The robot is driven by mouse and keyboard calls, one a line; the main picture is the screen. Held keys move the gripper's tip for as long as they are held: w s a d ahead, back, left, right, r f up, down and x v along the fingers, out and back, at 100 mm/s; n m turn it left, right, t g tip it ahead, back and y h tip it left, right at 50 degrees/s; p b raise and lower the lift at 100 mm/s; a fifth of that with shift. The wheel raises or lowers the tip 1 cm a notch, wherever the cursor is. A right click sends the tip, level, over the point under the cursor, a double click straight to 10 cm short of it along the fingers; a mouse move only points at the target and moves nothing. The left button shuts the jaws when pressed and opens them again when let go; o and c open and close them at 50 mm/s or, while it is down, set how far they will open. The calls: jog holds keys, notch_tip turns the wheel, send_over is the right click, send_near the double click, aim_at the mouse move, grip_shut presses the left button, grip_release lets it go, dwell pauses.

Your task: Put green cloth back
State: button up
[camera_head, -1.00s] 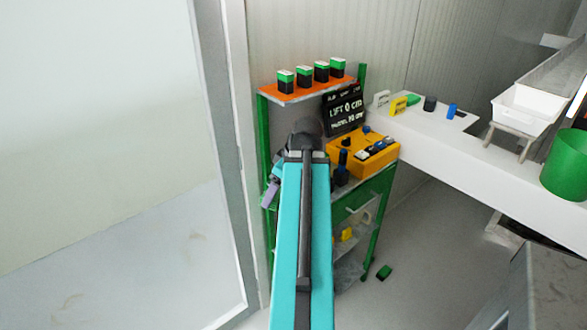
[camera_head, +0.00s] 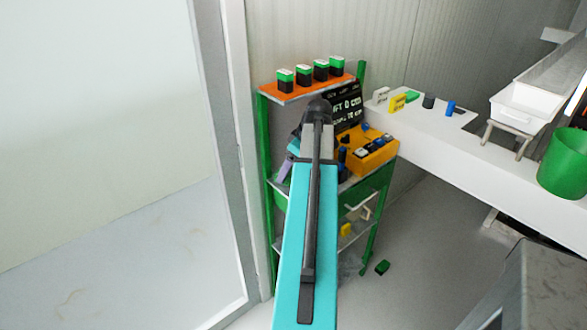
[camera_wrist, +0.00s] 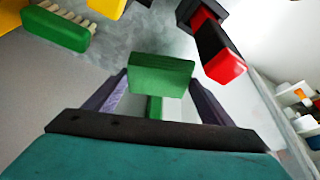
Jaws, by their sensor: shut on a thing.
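A green, flat-faced, block-like piece (camera_wrist: 161,73), which I take for the green cloth, sits between the purple fingers of my gripper (camera_wrist: 158,88) in the wrist view. My gripper is shut on it. A narrower green part shows below its face. In the head view my gripper (camera_head: 285,168) shows only as a purple finger left of my arm, in front of the green-framed shelf rack (camera_head: 265,170). The held piece is hidden there behind my arm.
The rack's orange top shelf (camera_head: 290,96) bears several green-black blocks. A yellow box (camera_head: 372,158) stands on the middle shelf. A white counter (camera_head: 470,160) runs right. A green-black block (camera_head: 382,267) lies on the floor. A green brush (camera_wrist: 55,28) and a red-black thing (camera_wrist: 222,62) are near my gripper.

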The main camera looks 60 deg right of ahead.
jog(key=shift+w+d+p, duration=0.15)
jog(key=shift+d+p, duration=0.05)
jog(key=shift+d, duration=0.65)
jog(key=shift+w+d+p, duration=0.15)
jog(key=shift+d, duration=0.7)
jog(key=shift+f, duration=0.1)
jog(key=shift+f+p, duration=0.65)
jog(key=shift+f, duration=1)
jog(key=shift+f, duration=0.2)
jog(key=o, duration=1)
jog(key=shift+o, duration=0.2)
jog(key=shift+s+r, duration=0.1)
jog(key=shift+r, duration=0.2)
jog(key=b+v, duration=0.2)
jog(key=v, duration=0.9)
jog(key=shift+r, duration=0.4)
